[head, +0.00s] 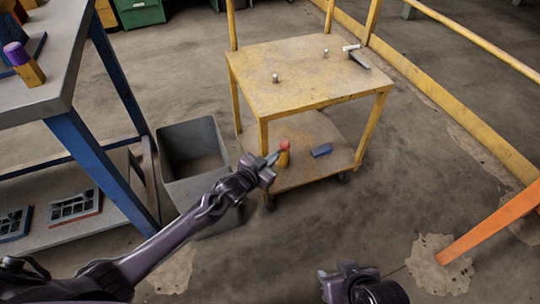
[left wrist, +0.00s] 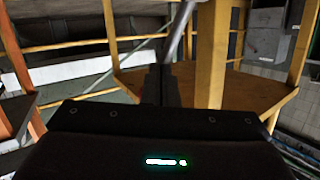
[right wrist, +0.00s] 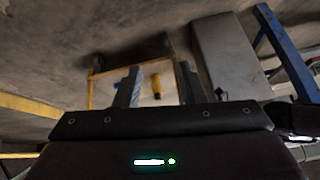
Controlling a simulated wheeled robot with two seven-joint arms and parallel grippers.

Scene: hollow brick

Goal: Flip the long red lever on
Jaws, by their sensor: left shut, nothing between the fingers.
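A red ball-shaped knob (head: 285,145) tops a yellow base (head: 283,159) on the lower shelf of the yellow cart (head: 300,75). It is the only red-topped lever-like thing I see; its shaft is hard to make out. My left gripper (head: 273,157) is shut and empty, just left of the knob; I cannot tell whether they touch. In the left wrist view its fingers (left wrist: 161,85) are together, with a grey shaft (left wrist: 178,35) beyond them. My right gripper (right wrist: 158,85) is open and empty, far from the cart, low in the head view (head: 324,283).
A blue block (head: 321,150) lies on the lower shelf. The cart's top holds small metal pegs (head: 275,78) and a dark-and-white item (head: 357,56). A grey bin (head: 195,155) stands left of the cart. A blue-legged table (head: 85,165) is further left, an orange beam (head: 490,222) at right.

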